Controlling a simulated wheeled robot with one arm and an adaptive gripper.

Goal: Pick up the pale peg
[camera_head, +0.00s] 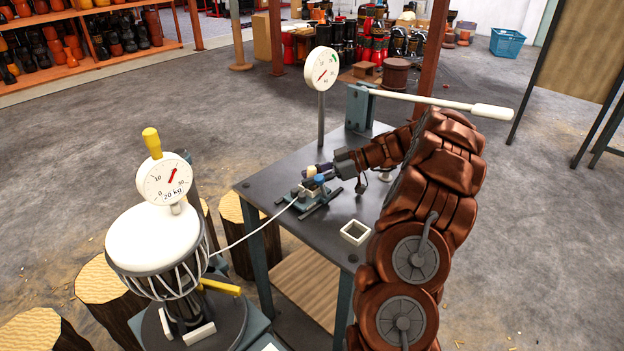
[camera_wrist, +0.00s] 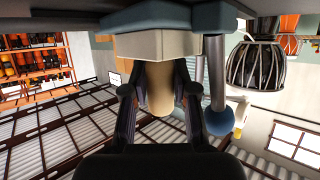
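The pale peg (camera_wrist: 160,90) is a rounded cream peg. In the wrist view it stands out from a pale block (camera_wrist: 160,45), between the two dark fingers of my gripper (camera_wrist: 161,78). A finger lies close along each side of it. I cannot tell whether both fingers press on it. In the head view the pale peg (camera_head: 311,171) shows small at the tip of my gripper (camera_head: 319,169), above a small fixture on the dark table (camera_head: 290,165). The fingers partly hide it there.
A blue-ended lever (camera_wrist: 218,120) hangs close beside my right finger in the wrist view. A dial on a post (camera_head: 321,68), a long white-handled lever (camera_head: 440,100) and an open square box (camera_head: 355,232) are on the table. A drum with a gauge (camera_head: 155,240) stands left.

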